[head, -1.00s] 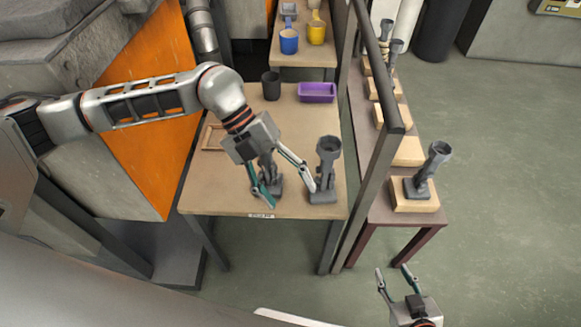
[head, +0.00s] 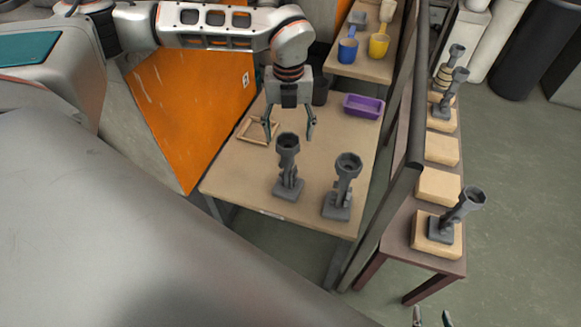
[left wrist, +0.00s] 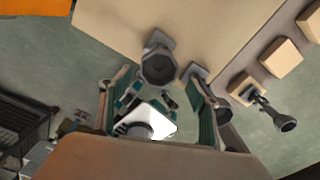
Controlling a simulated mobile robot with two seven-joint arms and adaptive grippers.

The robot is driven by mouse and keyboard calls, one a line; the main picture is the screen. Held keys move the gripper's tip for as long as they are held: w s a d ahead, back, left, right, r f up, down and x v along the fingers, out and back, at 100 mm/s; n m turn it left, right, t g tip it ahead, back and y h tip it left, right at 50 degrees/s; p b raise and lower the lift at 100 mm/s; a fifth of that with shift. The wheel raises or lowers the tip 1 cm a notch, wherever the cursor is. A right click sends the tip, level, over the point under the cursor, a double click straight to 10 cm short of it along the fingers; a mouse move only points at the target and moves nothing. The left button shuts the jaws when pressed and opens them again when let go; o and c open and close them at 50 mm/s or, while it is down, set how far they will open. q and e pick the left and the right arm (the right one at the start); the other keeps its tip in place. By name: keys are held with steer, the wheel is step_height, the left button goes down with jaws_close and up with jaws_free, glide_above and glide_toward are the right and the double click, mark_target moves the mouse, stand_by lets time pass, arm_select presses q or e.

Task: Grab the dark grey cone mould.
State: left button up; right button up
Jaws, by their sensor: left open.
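Two similar dark grey moulds with funnel-like cups on square feet stand upright at the near edge of the wooden table: a left mould (head: 288,170) and a right mould (head: 343,188). I cannot tell by shape which one is the cone mould. My left gripper (head: 289,132) is open and empty, fingers pointing down, just behind and above the left mould's cup. In the left wrist view a mould's cup (left wrist: 159,68) shows beyond the spread fingers, and a second mould is partly hidden by the right finger. My right gripper (head: 431,319) shows only its parted fingertips at the bottom edge.
A purple tray (head: 363,106), a wooden frame (head: 258,131) and a partly hidden dark cup (head: 320,92) are on the table. A rail (head: 408,150) separates it from a bench with more grey moulds, including one on a block (head: 458,216). Blue (head: 347,51) and yellow (head: 379,45) cups stand behind.

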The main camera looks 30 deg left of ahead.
mark_target(288, 143)
arm_select(q)
steer(key=f, duration=0.3)
steer(key=f+p, duration=0.1)
steer(key=shift+w+a+f, duration=0.15)
steer(key=shift+a, duration=0.15)
steer(key=shift+f, duration=0.6)
jaws_close()
steer(key=shift+r, duration=0.1)
